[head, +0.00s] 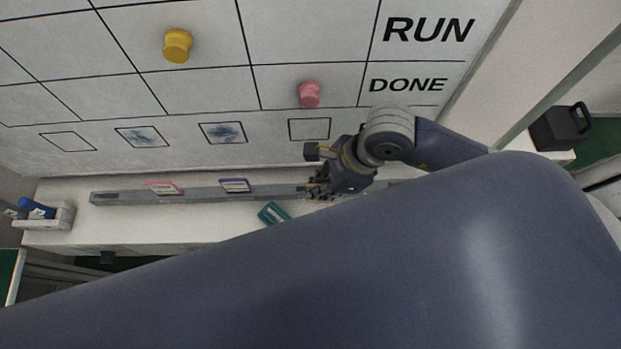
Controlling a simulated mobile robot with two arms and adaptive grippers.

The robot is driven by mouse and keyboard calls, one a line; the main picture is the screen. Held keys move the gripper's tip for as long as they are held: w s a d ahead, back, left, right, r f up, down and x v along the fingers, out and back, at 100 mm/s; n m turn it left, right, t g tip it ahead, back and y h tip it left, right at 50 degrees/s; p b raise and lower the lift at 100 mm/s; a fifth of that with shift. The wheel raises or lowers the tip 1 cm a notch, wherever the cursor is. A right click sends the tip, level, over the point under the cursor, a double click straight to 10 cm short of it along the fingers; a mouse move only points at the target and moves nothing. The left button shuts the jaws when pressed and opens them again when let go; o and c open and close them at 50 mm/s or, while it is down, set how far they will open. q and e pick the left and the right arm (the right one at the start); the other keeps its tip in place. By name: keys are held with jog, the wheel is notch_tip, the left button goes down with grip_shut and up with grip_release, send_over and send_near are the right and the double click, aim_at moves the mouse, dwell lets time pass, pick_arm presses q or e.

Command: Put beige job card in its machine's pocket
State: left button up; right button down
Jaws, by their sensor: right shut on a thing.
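My right gripper (318,188) is low over the grey rail (205,193) on the white ledge, right of the cards standing there. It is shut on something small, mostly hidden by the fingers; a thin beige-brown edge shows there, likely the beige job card. I cannot tell whether it touches the rail. A pink-edged card (164,187) and a purple-edged card (235,185) stand in the rail. Outlined squares run along the board's bottom, including a plain one (309,129) above my gripper and a smudged one (223,132). My left gripper is out of view.
The whiteboard (300,35) carries a yellow magnet (177,45) and a pink magnet (309,94). A teal object (272,213) lies on the ledge (150,223) in front of the rail. A white holder (45,217) with a blue item is at left. My large arm link blocks the foreground.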

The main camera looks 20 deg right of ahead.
jog(key=w+f, duration=0.1)
jog(key=w+f+b, duration=0.2)
jog(key=w, duration=0.1)
jog(key=shift+a+f, duration=0.35)
jog(key=shift+f, duration=0.2)
jog(key=shift+f+b, duration=0.15)
jog(key=shift+b, duration=0.15)
jog(key=c, duration=1.8)
grip_release()
